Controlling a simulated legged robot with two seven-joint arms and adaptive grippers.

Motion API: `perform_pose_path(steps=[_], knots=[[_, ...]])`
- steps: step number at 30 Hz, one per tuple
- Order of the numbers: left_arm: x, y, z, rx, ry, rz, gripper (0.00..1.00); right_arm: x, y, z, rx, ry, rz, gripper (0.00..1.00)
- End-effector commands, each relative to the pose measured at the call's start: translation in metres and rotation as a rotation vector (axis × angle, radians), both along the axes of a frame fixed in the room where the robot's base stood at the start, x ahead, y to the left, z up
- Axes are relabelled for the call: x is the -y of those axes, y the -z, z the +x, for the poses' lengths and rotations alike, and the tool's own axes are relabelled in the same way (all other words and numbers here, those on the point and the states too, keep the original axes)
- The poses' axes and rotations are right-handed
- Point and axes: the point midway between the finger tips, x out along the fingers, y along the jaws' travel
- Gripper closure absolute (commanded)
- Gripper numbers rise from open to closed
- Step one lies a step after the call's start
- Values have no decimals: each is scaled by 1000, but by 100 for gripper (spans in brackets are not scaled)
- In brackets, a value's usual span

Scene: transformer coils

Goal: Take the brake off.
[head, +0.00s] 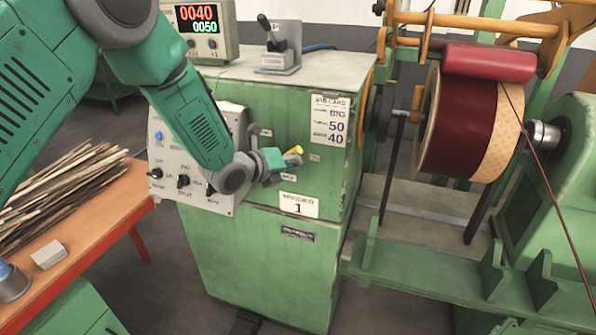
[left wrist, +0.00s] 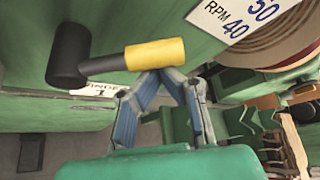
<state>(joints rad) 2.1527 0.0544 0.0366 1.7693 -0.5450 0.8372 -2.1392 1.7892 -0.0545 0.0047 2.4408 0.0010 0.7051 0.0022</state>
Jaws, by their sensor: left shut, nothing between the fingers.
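A lever with a black hub and arm and a yellow grip (left wrist: 155,53) sticks out from the green winder cabinet (head: 322,188). In the head view only the yellow end (head: 293,151) shows clearly, as my left gripper (head: 282,163) covers much of the rest. In the left wrist view the blue-grey fingers of this gripper (left wrist: 167,76) are together and empty, their tips at the lower edge of the yellow grip. I cannot tell whether they touch it. My right gripper is not in view.
A control panel (head: 165,158) with knobs is left of the lever. A black joystick (head: 268,36) and a counter display (head: 198,24) stand on top of the cabinet. The dark red coil (head: 446,118) is at right. An orange bench (head: 108,205) holds wooden strips at left.

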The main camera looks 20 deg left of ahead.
Motion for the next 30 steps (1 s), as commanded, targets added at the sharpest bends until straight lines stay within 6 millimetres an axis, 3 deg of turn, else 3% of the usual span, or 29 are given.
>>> perform_pose_path(steps=[21, 30], knots=[[-42, -31, 2, -20, -3, -636, 100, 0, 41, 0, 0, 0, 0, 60], [-53, -36, 2, -24, -1, -708, 100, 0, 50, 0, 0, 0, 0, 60]])
